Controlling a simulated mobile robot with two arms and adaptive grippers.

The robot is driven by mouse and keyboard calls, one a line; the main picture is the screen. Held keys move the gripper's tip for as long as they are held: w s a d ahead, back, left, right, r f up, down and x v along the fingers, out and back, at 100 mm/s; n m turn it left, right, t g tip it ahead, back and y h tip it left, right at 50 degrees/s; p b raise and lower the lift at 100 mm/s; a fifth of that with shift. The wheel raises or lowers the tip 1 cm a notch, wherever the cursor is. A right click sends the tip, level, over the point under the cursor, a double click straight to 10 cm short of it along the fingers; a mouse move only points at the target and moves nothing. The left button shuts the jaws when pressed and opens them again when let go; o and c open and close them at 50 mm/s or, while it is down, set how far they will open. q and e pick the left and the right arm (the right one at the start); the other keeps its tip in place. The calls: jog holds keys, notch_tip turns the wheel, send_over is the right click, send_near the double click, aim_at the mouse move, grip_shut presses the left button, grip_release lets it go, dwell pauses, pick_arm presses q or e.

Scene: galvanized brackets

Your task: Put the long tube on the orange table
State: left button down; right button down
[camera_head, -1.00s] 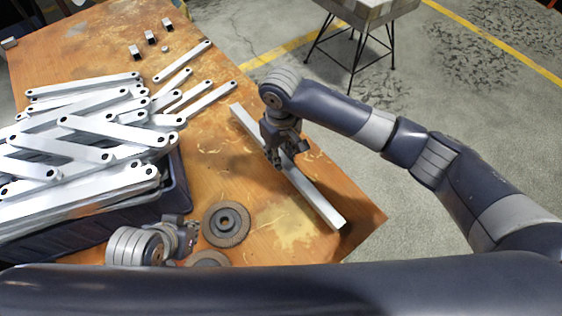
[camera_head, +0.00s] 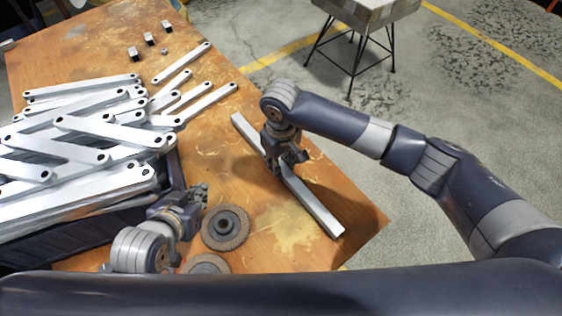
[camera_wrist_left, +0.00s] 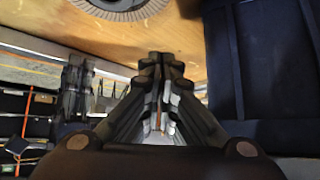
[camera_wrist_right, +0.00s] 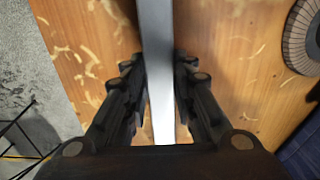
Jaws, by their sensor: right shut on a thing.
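The long tube (camera_head: 314,205) is a straight pale metal bar, lying diagonally over the near right part of the orange table (camera_head: 350,205). My right gripper (camera_head: 284,168) is shut on it near its middle. In the right wrist view the tube (camera_wrist_right: 156,50) runs between the two fingers (camera_wrist_right: 159,90). I cannot tell whether it touches the table or hangs just above it. My left gripper (camera_head: 192,200) is left of the tube, beside the dark crate, with nothing visible in it. In the left wrist view its fingertips (camera_wrist_left: 161,65) are close together.
A dark crate (camera_head: 175,175) heaped with galvanized brackets (camera_head: 85,150) fills the left side. Abrasive discs (camera_head: 225,228) lie near my left gripper. Several small blocks (camera_head: 150,39) stand at the far end. A stool (camera_head: 365,12) stands on the floor beyond.

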pick_arm(q)
jog(key=shift+s+f, duration=0.1)
jog(key=shift+s, duration=0.05)
pick_arm(e)
jog(key=c, duration=1.3)
grip_release()
